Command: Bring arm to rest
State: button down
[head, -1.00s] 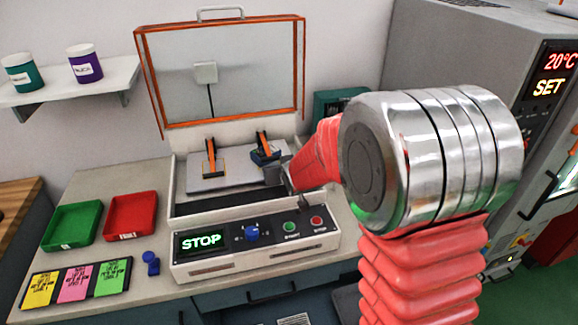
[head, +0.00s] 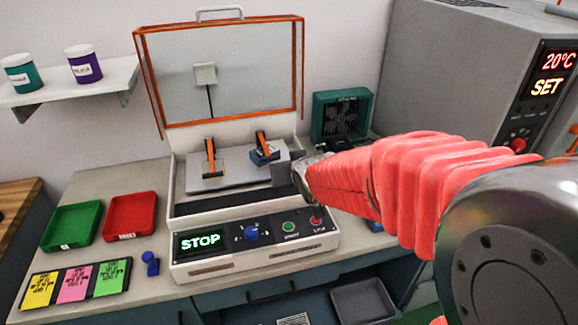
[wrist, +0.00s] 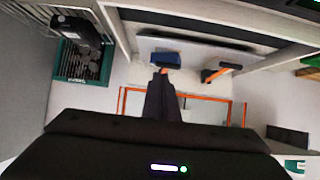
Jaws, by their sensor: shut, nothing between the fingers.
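My red-sleeved arm reaches in from the right in the head view. My gripper (head: 290,170) is at the right edge of the open test machine (head: 255,238), in front of its raised orange-framed lid (head: 222,75). In the wrist view my gripper (wrist: 163,74) is shut, with its dark fingers pointing toward the machine's plate. I see nothing held between them. The fingertips look close to the blue block in the wrist view (wrist: 158,59), but I cannot tell whether they touch it.
Two orange-handled clamps (head: 210,158) stand on the machine's plate. A green tray (head: 72,226) and a red tray (head: 130,215) are at the left. A teal fan unit (head: 342,115) stands behind my arm. A grey oven cabinet (head: 450,70) is at the right. A grey bin (head: 362,300) is below.

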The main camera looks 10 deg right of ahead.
jog(key=shift+s+r, duration=0.25)
jog(key=shift+s, duration=0.2)
jog(key=s+d+f+g+h, duration=0.1)
jog(key=s+f+g, duration=0.15)
jog(key=s, duration=0.25)
jog(key=s+d+f+g, duration=0.2)
jog(key=s+f, duration=0.1)
jog(key=s, duration=0.2)
jog(key=s+r, duration=0.4)
jog(key=s, duration=0.5)
jog(key=s+r+g, duration=0.1)
jog(key=s+r, duration=0.2)
jog(key=s, duration=0.6)
jog(key=shift+s+a+r+m, duration=0.3)
jog(key=shift+a+r, duration=0.05)
jog(key=shift+a, duration=0.1)
jog(key=c, duration=2.5)
grip_release()
jog(key=shift+c, duration=0.2)
